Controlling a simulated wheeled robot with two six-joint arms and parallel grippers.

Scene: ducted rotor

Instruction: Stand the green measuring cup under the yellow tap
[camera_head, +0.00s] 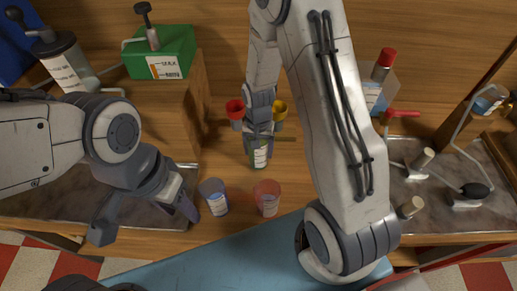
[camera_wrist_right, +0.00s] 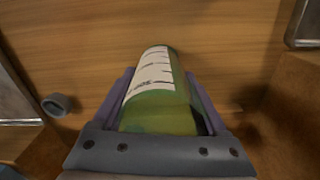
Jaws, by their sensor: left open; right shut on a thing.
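The green measuring cup (camera_head: 260,157), with a white scale label, is between the fingers of my right gripper (camera_head: 259,140). In the right wrist view the green cup (camera_wrist_right: 162,108) fills the space between the two fingers of the right gripper (camera_wrist_right: 163,100). The yellow tap (camera_head: 280,109) is behind and slightly right of the cup, partly hidden by my right gripper. I cannot tell whether the cup touches the wooden surface. My left gripper (camera_head: 145,218) is open and empty at the front left, apart from the cup.
A red-topped tap (camera_head: 235,109) stands left of the yellow one. A blue cup (camera_head: 213,196) and a red cup (camera_head: 267,197) stand near the front edge. A green box (camera_head: 162,53) sits on a wooden block at back left. Metal trays with labware flank the middle.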

